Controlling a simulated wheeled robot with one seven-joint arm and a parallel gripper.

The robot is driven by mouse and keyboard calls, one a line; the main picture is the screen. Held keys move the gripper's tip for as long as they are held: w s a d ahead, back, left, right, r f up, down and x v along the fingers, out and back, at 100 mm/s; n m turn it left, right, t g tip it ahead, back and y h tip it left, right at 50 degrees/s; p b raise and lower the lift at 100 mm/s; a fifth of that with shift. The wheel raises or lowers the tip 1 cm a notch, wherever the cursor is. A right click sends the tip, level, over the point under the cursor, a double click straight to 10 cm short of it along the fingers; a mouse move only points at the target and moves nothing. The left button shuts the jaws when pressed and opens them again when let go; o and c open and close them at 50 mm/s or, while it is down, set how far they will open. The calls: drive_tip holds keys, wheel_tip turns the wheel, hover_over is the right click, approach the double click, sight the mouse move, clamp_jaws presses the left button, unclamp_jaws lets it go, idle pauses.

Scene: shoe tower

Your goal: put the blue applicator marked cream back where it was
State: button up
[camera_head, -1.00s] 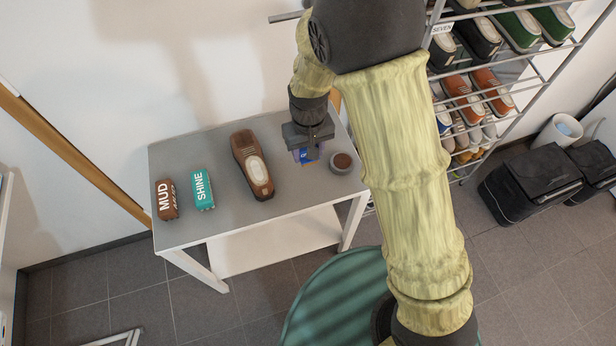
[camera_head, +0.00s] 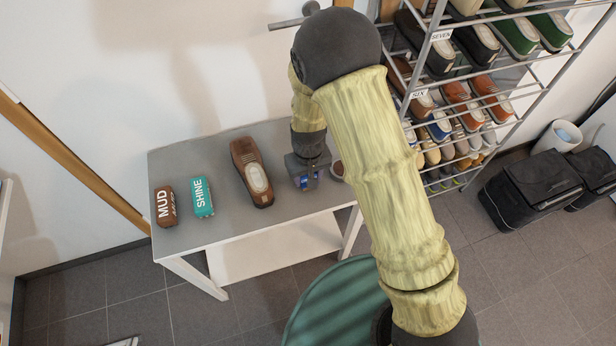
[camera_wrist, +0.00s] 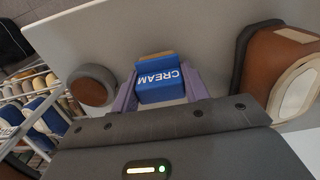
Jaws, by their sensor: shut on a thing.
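The blue applicator marked CREAM (camera_wrist: 160,82) is between the two fingers of my gripper (camera_wrist: 158,92) in the wrist view, with a tan strip at its far end. My gripper is shut on it. In the head view my gripper (camera_head: 307,181) is over the right part of the grey table (camera_head: 225,226), and only a small blue part of the applicator (camera_head: 304,182) shows below the wrist. I cannot tell whether the applicator touches the tabletop.
A brown shoe (camera_head: 252,172) lies left of my gripper. A round tin (camera_head: 337,169) is close on the right, partly hidden by my arm. The teal SHINE block (camera_head: 202,197) and brown MUD block (camera_head: 165,206) stand further left. A shoe rack (camera_head: 468,100) rises at the right.

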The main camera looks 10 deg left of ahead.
drive_tip(key=shift+f, duration=0.4)
drive_tip(key=shift+f, duration=0.15)
drive_tip(key=o, duration=0.9)
wheel_tip(320, 180, up, 12)
drive_tip(key=shift+s+r, duration=0.1)
drive_tip(key=shift+r, duration=0.1)
drive_tip(key=shift+d, duration=0.15)
